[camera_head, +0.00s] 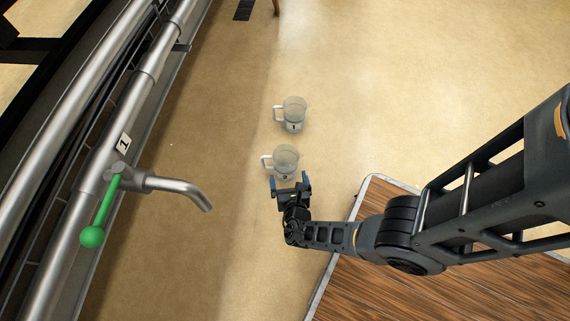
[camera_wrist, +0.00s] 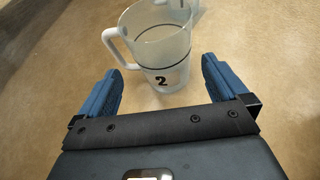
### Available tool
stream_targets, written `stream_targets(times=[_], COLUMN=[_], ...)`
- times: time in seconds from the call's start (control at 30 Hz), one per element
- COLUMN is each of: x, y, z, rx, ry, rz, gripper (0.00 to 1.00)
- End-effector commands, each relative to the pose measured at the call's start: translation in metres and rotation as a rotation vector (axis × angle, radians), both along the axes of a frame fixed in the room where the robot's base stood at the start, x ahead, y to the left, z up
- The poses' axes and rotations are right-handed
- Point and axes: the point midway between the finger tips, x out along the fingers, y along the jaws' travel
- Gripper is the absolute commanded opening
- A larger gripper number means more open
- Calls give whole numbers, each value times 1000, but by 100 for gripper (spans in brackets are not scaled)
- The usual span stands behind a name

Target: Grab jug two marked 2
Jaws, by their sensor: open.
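Jug two (camera_wrist: 162,60) is a clear, pale jug with a black 2 on its front and a white handle on its left side. It stands upright in front of my gripper (camera_wrist: 161,85), whose blue fingers are spread apart with nothing between them. In the head view jug two (camera_head: 285,160) is the nearer of two jugs, just beyond my gripper tips (camera_head: 290,184). The other jug (camera_head: 293,112), marked 1, stands behind it, and part of it shows at the top of the wrist view.
A metal pipe rail (camera_head: 140,75) runs along the left, with a tap spout (camera_head: 180,188), a green-knobbed lever (camera_head: 93,236) and a label 1 (camera_head: 124,142). A wooden-topped surface (camera_head: 420,288) lies at the lower right. The tan floor (camera_head: 400,80) is clear around the jugs.

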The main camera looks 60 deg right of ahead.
Motion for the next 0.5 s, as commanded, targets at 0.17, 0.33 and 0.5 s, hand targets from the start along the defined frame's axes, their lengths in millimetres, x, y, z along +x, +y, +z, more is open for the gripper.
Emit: stream_targets(times=[0.17, 0.33, 0.5], x=[10, 23, 32], y=[-15, -36, -48], z=[-6, -11, -17], rx=[2, 3, 2], ry=[-2, -2, -1], rz=[-4, -6, -3], gripper=[100, 100, 100])
